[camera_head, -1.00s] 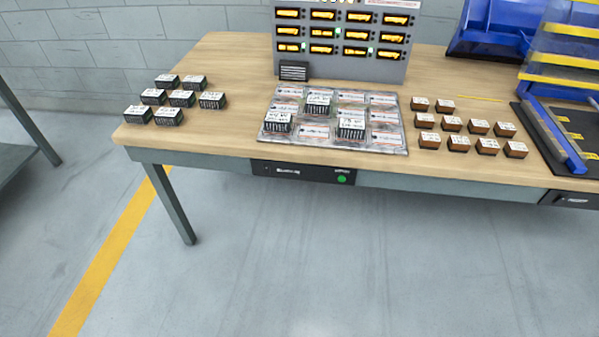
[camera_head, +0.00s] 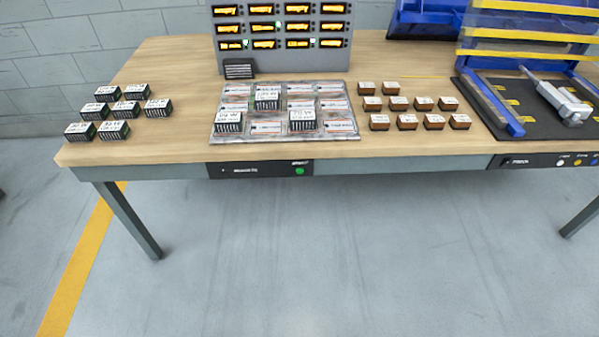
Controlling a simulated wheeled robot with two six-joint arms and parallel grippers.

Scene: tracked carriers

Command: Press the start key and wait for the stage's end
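A dark control strip (camera_head: 262,170) with a green round key (camera_head: 299,171) is on the table's front edge, below the grey mat. A grey display board (camera_head: 282,56) with rows of amber readouts and a few green lights stands behind the mat. The flat mat (camera_head: 335,104) has printed cells. Three dark carriers (camera_head: 266,99) stand on it. Neither of my grippers is in view.
Several dark carriers (camera_head: 114,130) stand at the table's left. Several brown blocks (camera_head: 407,122) stand right of the mat. The floor in front is clear.

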